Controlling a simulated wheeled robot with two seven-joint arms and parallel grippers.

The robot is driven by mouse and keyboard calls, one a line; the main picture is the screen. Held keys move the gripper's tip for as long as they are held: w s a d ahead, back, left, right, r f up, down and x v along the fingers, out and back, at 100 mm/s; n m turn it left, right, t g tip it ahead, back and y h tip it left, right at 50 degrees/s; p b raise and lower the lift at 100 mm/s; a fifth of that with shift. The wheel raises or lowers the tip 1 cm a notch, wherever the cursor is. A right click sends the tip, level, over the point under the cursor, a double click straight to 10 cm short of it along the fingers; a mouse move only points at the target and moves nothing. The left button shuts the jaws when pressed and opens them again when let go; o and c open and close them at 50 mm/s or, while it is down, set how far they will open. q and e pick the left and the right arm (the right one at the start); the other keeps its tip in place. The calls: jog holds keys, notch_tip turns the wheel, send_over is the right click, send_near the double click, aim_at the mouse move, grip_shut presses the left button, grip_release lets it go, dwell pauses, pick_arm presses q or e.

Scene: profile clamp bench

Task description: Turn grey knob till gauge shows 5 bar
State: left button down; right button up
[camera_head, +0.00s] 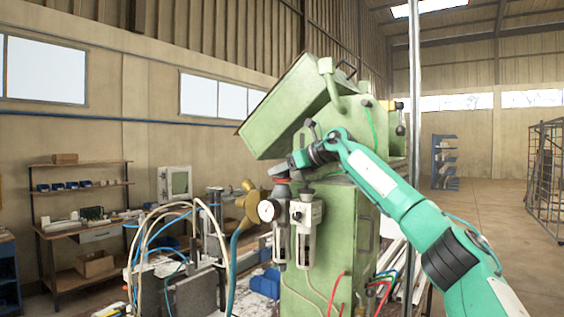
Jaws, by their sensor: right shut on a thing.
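The air-service unit (304,213) is mounted on the front of the green machine, with two clear bowls hanging below. The round white gauge (267,211) sits at its left side; its needle and scale are too small to read. The grey knob (281,189) is on top of the left unit, partly hidden by my gripper. My right gripper (280,176) reaches in from the right, comes down over the knob and is shut on it. Its fingertips are small and hard to make out. My left gripper is not in view.
The green machine (332,240) stands close behind the unit, its tilted hood (290,105) above my right wrist. Hoses and a clamp fixture (195,290) crowd the left. A workbench (85,230) stands farther left. Open floor (490,215) lies at the right.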

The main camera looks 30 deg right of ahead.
dwell(0.5)
jog(key=o, duration=1)
